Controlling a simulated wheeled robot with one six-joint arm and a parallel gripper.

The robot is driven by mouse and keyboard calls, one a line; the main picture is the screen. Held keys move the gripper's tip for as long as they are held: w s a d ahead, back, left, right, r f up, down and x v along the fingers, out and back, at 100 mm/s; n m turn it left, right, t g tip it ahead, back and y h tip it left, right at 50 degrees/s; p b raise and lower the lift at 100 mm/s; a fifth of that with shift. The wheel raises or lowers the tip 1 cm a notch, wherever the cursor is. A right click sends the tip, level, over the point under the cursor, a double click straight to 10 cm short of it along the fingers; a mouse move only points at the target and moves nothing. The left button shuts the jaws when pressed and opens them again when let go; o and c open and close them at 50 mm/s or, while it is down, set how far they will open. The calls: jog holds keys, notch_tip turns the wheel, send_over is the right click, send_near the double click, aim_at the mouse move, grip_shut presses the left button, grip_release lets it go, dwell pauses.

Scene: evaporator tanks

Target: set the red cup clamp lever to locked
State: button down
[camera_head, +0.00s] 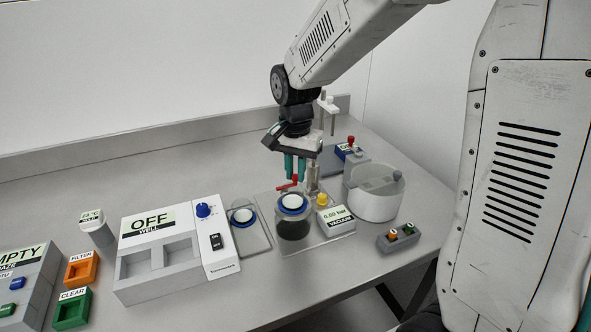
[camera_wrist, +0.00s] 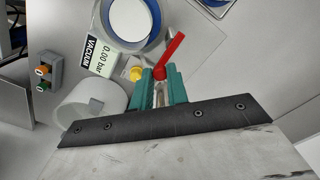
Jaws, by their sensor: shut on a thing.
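My gripper (camera_head: 294,175) points down with its teal fingers at the red cup clamp lever (camera_head: 287,184). In the wrist view the fingers (camera_wrist: 160,80) are shut on the inner end of the red lever (camera_wrist: 172,54), whose free arm sticks out up and to the right. A metal post shows between and behind the fingers. The dark cup (camera_head: 293,222) with a blue ring and white top stands just in front of the lever; its blue ring also shows in the wrist view (camera_wrist: 156,22). The fingers hide the lever's pivot.
The vacuum readout (camera_head: 339,221) shows 0.00 bar, with a yellow knob (camera_head: 322,199) behind it. A white round vessel (camera_head: 373,200) and a small two-button box (camera_head: 398,237) stand at right. The white well unit (camera_head: 160,260) reads OFF at left.

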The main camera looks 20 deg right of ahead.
jog(key=shift+w+n, duration=0.1)
jog(key=shift+n, duration=0.2)
jog(key=shift+w+a+n, duration=0.45)
jog(key=shift+a+n, duration=0.05)
jog(key=shift+n, duration=2.4)
jog(key=shift+w+a+n, duration=0.5)
jog(key=shift+n, duration=2.4)
jog(key=shift+w+a+n, duration=0.45)
jog(key=shift+a+n, duration=0.05)
jog(key=shift+n, duration=2.4)
jog(key=c, duration=1.4)
grip_release()
jog(key=shift+o, duration=0.2)
